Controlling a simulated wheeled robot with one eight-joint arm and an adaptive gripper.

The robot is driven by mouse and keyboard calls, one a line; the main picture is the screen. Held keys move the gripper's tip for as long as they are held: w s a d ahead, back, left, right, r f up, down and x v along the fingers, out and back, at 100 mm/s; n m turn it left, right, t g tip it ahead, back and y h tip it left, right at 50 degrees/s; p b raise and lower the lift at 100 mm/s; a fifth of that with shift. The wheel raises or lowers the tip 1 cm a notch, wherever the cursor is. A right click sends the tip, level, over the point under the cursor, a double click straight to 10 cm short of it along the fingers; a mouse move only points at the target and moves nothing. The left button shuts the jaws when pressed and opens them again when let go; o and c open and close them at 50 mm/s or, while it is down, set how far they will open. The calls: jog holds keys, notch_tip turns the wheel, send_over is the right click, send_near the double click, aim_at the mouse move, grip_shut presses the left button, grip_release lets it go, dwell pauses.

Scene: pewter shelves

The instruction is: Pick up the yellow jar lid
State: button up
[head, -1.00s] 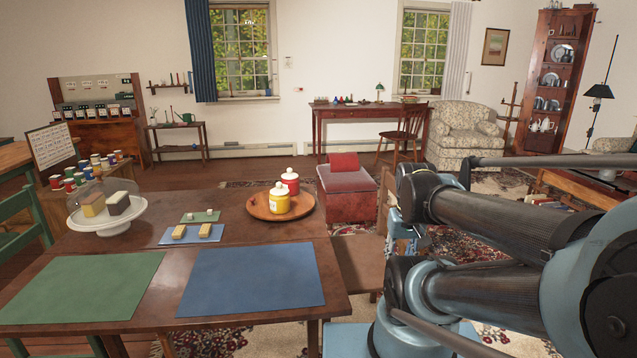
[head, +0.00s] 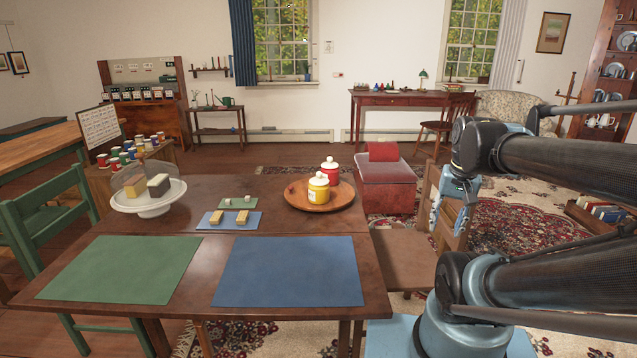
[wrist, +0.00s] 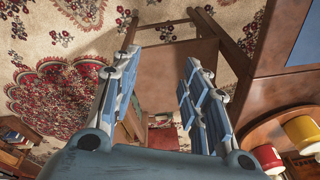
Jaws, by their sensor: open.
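The yellow jar (head: 318,192) stands upright on a round wooden tray on the table, in front of a red jar (head: 329,172). Its lid (head: 318,177) is on top with a pale knob; the details are small. In the wrist view the yellow jar (wrist: 303,132) is at the right edge, partly cut off, with the red jar (wrist: 267,158) beside it. My gripper (head: 450,215) is to the right of the table, apart from the jars. In the wrist view my gripper (wrist: 160,60) is open, with nothing between its fingers.
The wooden tray (head: 345,203) sits at the table's right end. A blue mat (head: 288,272), a green mat (head: 120,270) and a cake stand (head: 150,205) share the table. A wooden chair (head: 405,255) is between the table and my arm.

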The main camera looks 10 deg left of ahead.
jog(key=w+a+r+m+g+y, duration=0.1)
jog(key=w+a+r+m, duration=0.3)
jog(key=w+a+r, duration=0.65)
jog(key=w+a+r+m+g, duration=0.1)
jog(key=w+a+r+m, duration=0.45)
jog(key=a, duration=0.85)
jog(key=m, duration=0.2)
send_over(319, 178)
jog(key=w, duration=0.1)
jog(key=shift+g, duration=0.4)
jog(key=f, duration=0.7)
jog(key=shift+w+d+f, duration=0.15)
jog(key=shift+d+f, duration=0.2)
jog(key=shift+f, duration=0.05)
jog(key=shift+a+f, duration=0.15)
jog(key=shift+f, duration=1.2)
jog(key=shift+a+f, duration=0.15)
jog(key=shift+f, duration=1.15)
grip_shut()
